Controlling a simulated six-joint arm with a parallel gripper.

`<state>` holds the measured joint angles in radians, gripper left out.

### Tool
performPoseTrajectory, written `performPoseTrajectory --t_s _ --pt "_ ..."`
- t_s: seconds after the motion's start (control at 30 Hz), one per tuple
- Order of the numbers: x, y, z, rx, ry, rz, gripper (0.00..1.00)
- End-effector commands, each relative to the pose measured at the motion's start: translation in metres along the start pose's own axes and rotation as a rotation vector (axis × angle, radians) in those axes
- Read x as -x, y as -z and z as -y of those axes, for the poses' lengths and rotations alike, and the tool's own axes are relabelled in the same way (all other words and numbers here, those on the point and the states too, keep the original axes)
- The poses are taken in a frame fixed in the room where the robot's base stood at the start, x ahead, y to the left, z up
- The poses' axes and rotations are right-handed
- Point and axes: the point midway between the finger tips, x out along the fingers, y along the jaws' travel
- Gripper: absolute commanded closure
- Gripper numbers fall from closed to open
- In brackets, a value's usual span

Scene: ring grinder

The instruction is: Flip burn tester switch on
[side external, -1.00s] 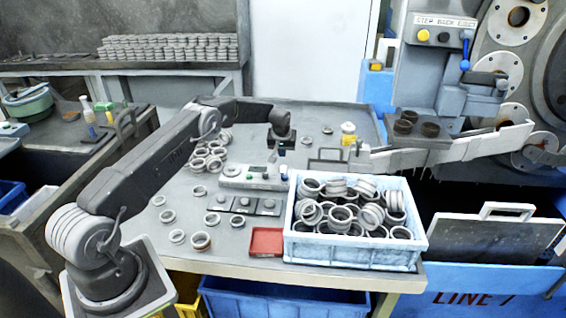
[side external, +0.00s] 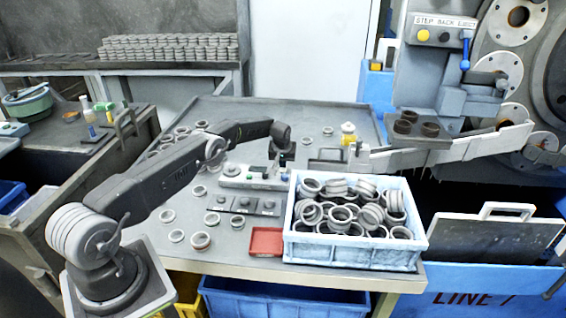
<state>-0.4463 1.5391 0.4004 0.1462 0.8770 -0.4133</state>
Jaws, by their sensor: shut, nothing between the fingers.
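The burn tester is most likely the pale box (side external: 240,178) with a small display and buttons, on the worktable left of the blue-white crate. Its switch is too small to tell, and so is its on or off position. My gripper (side external: 276,172) is shut and empty, pointing down at the rear right part of the box. I cannot tell whether the fingertips touch it.
A light blue crate (side external: 352,252) full of metal rings stands just right of the box. A red tray (side external: 266,241) and a dark panel with knobs (side external: 243,204) lie in front. Loose rings are scattered at the left.

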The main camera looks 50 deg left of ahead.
Motion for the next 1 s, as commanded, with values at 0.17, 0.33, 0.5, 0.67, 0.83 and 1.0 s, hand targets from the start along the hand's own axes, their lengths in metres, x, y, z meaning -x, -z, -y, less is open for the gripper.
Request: performPoseTrajectory --t_s 0.17,0.33,0.5,0.67,0.83,1.0 --pt "-0.007 0.0 0.0 0.0 0.002 0.002 1.0" --pt "-0.009 -0.001 0.001 0.0 0.003 0.003 1.0" --pt "-0.011 -0.003 0.002 -0.001 0.005 0.007 1.0" --pt "-0.012 -0.005 0.002 -0.001 0.007 0.011 1.0" --pt "-0.009 -0.01 0.001 0.0 0.008 0.013 1.0" --pt "-0.006 -0.018 0.001 -0.002 0.007 0.014 1.0"
